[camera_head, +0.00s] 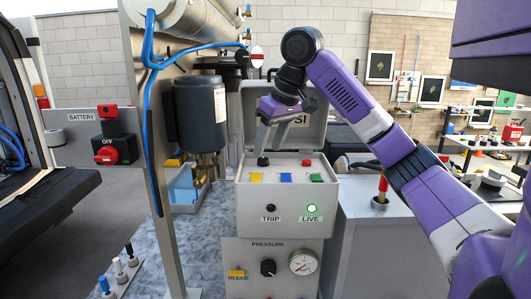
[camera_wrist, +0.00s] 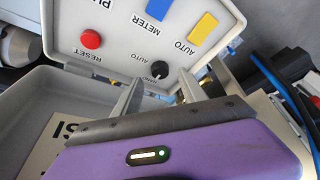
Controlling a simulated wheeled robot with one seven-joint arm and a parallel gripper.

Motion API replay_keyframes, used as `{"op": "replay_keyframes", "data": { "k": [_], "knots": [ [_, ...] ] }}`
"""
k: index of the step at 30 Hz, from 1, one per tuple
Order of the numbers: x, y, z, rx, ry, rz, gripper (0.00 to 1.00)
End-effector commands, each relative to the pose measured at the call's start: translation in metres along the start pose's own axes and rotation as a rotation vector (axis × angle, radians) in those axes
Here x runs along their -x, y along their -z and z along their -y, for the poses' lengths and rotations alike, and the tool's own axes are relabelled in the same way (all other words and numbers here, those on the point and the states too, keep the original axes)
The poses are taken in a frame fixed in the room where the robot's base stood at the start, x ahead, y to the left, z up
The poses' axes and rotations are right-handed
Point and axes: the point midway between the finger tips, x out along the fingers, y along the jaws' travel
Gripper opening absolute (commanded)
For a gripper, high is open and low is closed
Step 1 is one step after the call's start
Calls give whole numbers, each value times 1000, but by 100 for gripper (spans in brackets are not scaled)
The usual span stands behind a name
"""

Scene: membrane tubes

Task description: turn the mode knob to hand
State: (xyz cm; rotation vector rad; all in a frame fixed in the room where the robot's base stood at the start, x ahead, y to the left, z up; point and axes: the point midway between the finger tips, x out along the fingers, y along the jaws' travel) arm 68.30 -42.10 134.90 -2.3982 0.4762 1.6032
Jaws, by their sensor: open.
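The black mode knob (camera_wrist: 159,69) sits on the pale control panel in the wrist view, beside small AUTO and HAND lettering. A small light mark shows on its lower side, but I cannot tell firmly which word it faces. In the head view the knob (camera_head: 262,161) is at the left back of the grey control box (camera_head: 270,208). My gripper (camera_head: 268,150) is open and points down just above the knob. In the wrist view my gripper (camera_wrist: 160,84) has one finger on each side of the knob; contact is not clear.
The panel also has a red reset button (camera_head: 306,162) and yellow (camera_head: 256,177), blue (camera_head: 286,178) and green (camera_head: 317,178) parts. The raised lid (camera_head: 315,105) stands behind my gripper. A black cylinder (camera_head: 200,112) and a metal post (camera_head: 150,150) are left.

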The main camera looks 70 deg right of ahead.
Motion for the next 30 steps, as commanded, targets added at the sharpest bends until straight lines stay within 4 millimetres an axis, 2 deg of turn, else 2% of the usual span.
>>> {"op": "replay_keyframes", "data": {
  "k": [3, 7, 18, 20, 26, 30],
  "knots": [
    [-16, 0, 0, -1, 0, 2, 49],
    [-27, 0, -1, -2, -2, 0, 49],
    [-33, 0, 0, 0, -1, -1, 49],
    [-33, 0, 0, 0, -1, -1, 40],
    [-33, 0, 0, 0, -1, -1, 0],
    [-33, 0, 0, 2, 1, -1, 0]
  ]
}}
